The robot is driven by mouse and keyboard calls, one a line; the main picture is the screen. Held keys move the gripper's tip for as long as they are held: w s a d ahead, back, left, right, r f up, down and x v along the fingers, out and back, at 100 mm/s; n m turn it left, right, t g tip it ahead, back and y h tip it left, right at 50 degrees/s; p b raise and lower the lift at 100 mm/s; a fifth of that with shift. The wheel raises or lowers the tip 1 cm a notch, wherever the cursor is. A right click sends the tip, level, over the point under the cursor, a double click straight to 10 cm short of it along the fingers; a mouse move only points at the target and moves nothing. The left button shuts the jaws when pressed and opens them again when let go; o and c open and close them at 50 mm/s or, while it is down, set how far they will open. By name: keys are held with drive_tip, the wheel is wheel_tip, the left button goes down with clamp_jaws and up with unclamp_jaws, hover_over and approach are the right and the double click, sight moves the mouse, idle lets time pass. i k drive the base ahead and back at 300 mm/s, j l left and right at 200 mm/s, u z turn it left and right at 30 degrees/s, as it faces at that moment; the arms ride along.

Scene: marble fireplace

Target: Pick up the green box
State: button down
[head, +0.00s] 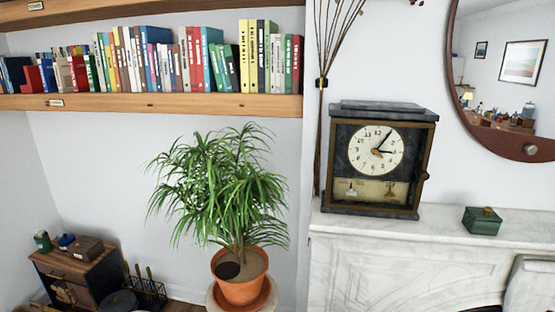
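The green box (481,222) is small, with a small brownish knob or clasp on its top. In the head view it stands upright on the white marble mantel (455,238), right of the clock and below the round mirror. Nothing touches it. My gripper does not show in this view.
A dark mantel clock (414,145) stands left of the box, with bare marble between them. A round mirror (462,118) hangs above. A potted plant (240,285) is left of the fireplace. A bookshelf (200,104) spans the upper left. A low cabinet (62,268) is lower left.

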sight(474, 227)
drive_tip(key=z, duration=1.25)
drive_tip(key=i+l, duration=0.1)
drive_tip(key=l, duration=0.25)
drive_tip(key=i+l+u, duration=0.1)
drive_tip(key=l, duration=0.2)
drive_tip(key=i+l+u, duration=0.1)
drive_tip(key=l, duration=0.25)
